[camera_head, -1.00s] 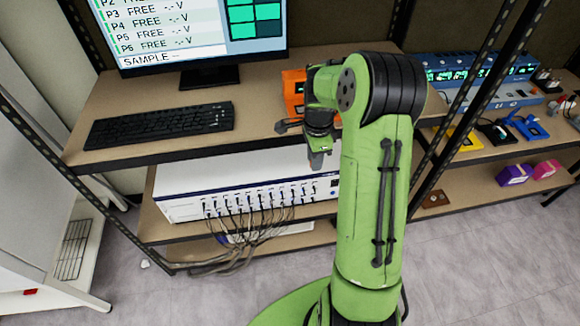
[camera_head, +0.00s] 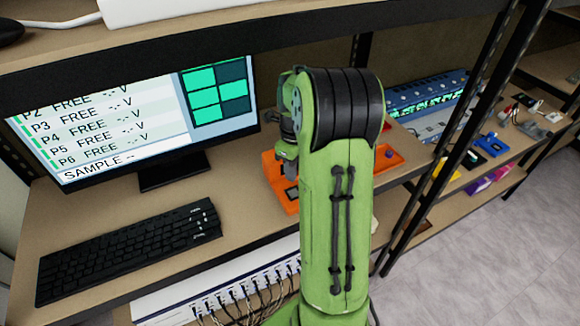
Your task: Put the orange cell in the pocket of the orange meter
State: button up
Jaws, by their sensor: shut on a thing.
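The orange meter (camera_head: 273,178) stands on the desk shelf to the right of the monitor. My arm hides much of it, and I cannot make out its pocket. My gripper (camera_head: 288,153) is in front of and over the meter, partly hidden by my own wrist. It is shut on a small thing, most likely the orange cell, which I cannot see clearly. I cannot tell whether the held thing touches the meter.
A monitor (camera_head: 140,115) and a black keyboard (camera_head: 130,250) stand on the left. An orange tray (camera_head: 398,158) with a small blue thing lies right of my arm.

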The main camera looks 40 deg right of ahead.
jog(key=shift+s+f+b, duration=0.2)
jog(key=shift+f+b, duration=0.1)
jog(key=shift+f, duration=0.2)
jog(key=b, duration=0.3)
send_over(294, 193)
notch_tip(294, 193, down, 4)
jog(key=shift+a+f, duration=0.1)
jog(key=shift+f+b, duration=0.35)
jog(key=shift+f+b, duration=0.4)
jog(key=shift+f, duration=0.1)
dwell(0.7)
jog(key=o, duration=0.9)
